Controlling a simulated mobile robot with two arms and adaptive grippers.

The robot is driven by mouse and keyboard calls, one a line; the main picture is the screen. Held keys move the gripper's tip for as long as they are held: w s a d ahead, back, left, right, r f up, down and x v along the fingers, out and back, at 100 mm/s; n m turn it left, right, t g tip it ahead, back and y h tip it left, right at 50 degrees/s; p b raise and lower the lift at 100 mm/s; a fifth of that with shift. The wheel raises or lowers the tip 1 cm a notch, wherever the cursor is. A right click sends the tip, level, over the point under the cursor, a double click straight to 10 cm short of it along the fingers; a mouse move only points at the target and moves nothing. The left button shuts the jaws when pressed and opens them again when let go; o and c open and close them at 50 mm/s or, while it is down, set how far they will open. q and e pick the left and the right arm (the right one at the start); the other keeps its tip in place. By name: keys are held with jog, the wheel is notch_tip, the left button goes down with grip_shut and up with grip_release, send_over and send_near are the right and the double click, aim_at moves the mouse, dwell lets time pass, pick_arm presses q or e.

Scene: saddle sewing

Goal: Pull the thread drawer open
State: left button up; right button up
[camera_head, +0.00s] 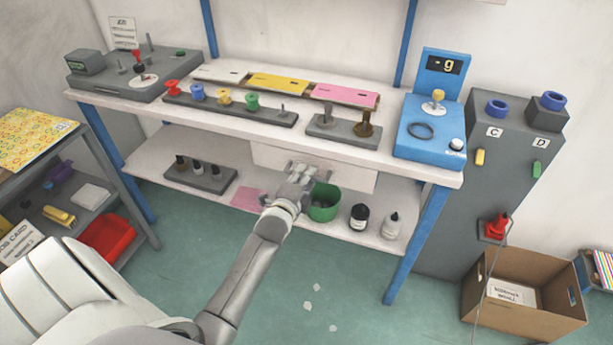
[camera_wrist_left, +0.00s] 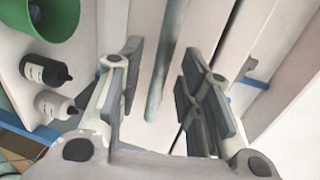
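The thread drawer's white front panel (camera_head: 345,177) hangs under the middle of the white table top, with no gap showing that tells it is open. My left gripper (camera_head: 302,170) is in front of this panel in the head view and covers part of it. In the left wrist view the gripper (camera_wrist_left: 160,75) is open, its two fingers spread apart. A grey rounded bar (camera_wrist_left: 168,55), which looks like the drawer handle, runs between the fingers. I see clear space on both sides of the bar. My right gripper is in neither view.
A green bin (camera_head: 323,205), a black bottle (camera_head: 359,217) and a white bottle (camera_head: 391,225) stand on the lower shelf close to my left gripper. A spool rack (camera_head: 231,109) and a blue scale (camera_head: 430,130) stand on the table top. The floor in front is mostly clear.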

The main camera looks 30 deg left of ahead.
pick_arm(q)
jog(key=shift+w+a+f, duration=0.15)
jog(key=shift+w+a, duration=0.05)
jog(key=shift+w, duration=0.5)
jog(key=shift+c, duration=0.2)
grip_shut()
